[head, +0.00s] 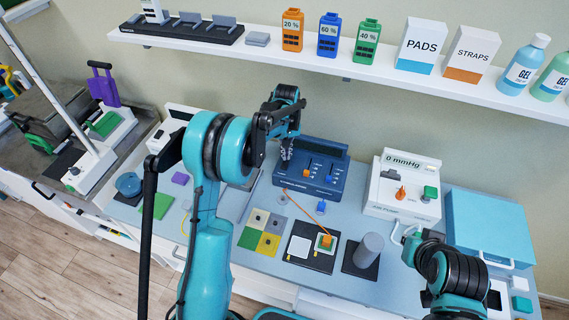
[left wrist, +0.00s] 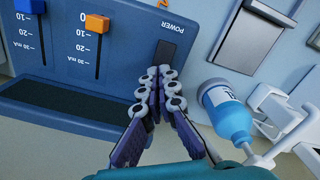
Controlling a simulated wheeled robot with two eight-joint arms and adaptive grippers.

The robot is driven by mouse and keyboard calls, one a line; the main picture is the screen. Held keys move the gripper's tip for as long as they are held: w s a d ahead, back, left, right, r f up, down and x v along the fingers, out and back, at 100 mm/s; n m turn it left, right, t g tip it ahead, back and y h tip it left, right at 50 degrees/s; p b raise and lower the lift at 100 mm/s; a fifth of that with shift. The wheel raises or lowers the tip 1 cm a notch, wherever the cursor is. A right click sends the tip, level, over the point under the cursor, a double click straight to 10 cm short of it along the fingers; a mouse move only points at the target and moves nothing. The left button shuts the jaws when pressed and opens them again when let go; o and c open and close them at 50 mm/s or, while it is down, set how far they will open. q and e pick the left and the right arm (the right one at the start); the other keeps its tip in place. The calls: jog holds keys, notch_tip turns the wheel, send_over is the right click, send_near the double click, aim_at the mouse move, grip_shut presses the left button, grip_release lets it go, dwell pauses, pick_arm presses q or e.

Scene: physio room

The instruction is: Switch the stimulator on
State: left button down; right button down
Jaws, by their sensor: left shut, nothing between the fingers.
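The stimulator (head: 309,187) is a dark blue console on the bench against the wall, with two sliders, one orange and one blue. In the left wrist view it appears upside down, with its orange slider (left wrist: 97,24) and the word POWER beside a dark power switch (left wrist: 165,52). My left gripper (left wrist: 160,73) is shut and empty, its fingertips right at the edge of this switch; I cannot tell whether they touch. In the head view my left gripper (head: 287,150) is at the stimulator's left side, partly hidden by my arm.
A white mmHg unit (head: 402,190) stands right of the stimulator, then a light blue case (head: 490,225). In front lie coloured pads (head: 262,232) and a grey cylinder (head: 369,250). A shelf (head: 350,69) with bottles and boxes runs above.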

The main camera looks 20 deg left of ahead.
pick_arm(q)
jog(key=shift+f+b, duration=0.7)
jog(key=shift+f, duration=0.25)
dwell(0.3)
jog(key=shift+r, duration=0.15)
jog(key=shift+r+p, duration=2.05)
jog(key=shift+r, duration=1.35)
jog(key=shift+s+f, duration=0.1)
